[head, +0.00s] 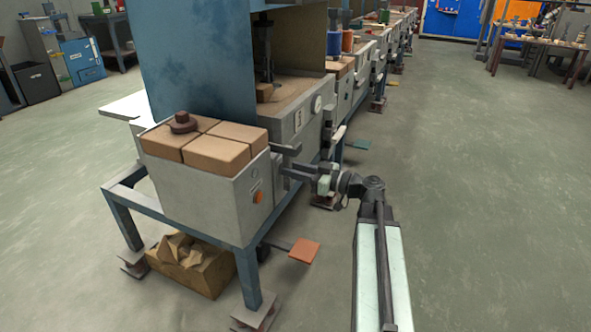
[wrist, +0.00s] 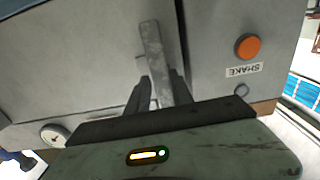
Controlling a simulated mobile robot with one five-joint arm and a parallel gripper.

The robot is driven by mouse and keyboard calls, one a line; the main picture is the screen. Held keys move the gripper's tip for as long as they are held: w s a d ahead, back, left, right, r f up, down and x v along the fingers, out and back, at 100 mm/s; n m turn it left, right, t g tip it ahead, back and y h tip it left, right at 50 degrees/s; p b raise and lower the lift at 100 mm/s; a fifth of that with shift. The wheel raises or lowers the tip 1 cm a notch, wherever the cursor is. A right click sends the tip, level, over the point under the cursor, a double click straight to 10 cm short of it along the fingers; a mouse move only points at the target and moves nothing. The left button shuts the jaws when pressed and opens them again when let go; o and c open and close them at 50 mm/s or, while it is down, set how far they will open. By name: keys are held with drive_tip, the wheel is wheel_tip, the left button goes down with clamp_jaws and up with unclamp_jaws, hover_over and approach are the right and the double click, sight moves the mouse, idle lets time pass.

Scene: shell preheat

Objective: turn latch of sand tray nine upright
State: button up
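The latch (wrist: 153,45) is a flat grey bar on a grey metal panel in the wrist view. It is nearly in line with the picture's vertical, leaning slightly, beside a dark seam. That view is turned over, as the SHAKE label reads upside down. The two dark fingers of my gripper (wrist: 161,76) lie close along both sides of the bar and appear shut on it. In the head view my gripper (head: 287,172) is at the right side of the machine, by the joint between the front box and the taller unit. No tray number is legible.
The front box (head: 205,195) carries tan blocks (head: 218,152) and an orange button (head: 258,196), also seen in the wrist view (wrist: 248,46). An orange pedal (head: 304,250) sticks out low. Similar stations line up behind. The floor (head: 480,200) to the right is clear.

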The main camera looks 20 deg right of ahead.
drive_tip(key=shift+a, duration=0.3)
drive_tip(key=v, duration=0.8)
drive_tip(key=shift+d, duration=0.25)
